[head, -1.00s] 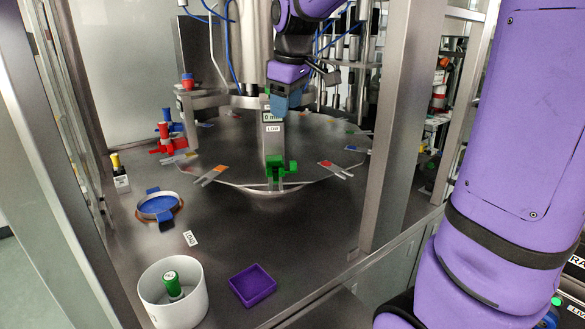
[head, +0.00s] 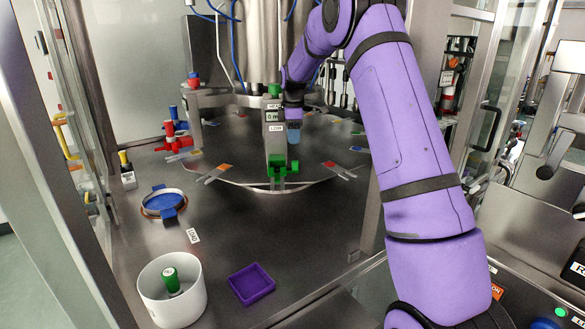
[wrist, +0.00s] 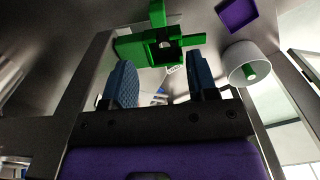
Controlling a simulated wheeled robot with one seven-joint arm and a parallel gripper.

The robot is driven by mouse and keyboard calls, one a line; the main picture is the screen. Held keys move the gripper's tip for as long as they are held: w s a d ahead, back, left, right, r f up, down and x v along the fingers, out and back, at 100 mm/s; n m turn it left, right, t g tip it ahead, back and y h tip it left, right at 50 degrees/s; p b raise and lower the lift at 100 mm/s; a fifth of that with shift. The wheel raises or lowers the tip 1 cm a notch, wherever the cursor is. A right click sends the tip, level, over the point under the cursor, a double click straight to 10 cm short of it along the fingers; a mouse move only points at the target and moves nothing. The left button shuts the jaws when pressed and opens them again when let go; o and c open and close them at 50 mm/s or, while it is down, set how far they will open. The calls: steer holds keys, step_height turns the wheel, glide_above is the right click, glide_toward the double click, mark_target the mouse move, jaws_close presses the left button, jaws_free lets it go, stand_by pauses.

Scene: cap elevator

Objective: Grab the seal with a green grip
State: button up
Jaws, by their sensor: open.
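A seal with a green grip (head: 172,281) stands inside a white round container (head: 172,310) at the lower left of the head view. Its green grip also shows in the wrist view (wrist: 249,70) at the right, inside the white container (wrist: 238,55). My gripper (head: 294,132) is by the turntable, partly hidden behind the upright post, well away from the seal. In the wrist view its two blue fingers (wrist: 160,65) are apart with nothing held between them. The seal's lower part is hidden in the container.
A green fixture (head: 282,172) at the post lies just beyond my fingertips in the wrist view. A purple tray (head: 251,284) sits right of the container. A blue ring-shaped part (head: 163,203) and red-handled valve (head: 172,142) are at the left. Bare metal tabletop lies between.

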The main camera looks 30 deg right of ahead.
step_height(320, 180, down, 10)
steer(key=shift+w+f, duration=0.15)
steer(key=shift+f, duration=0.05)
jaws_close()
stand_by(0.5)
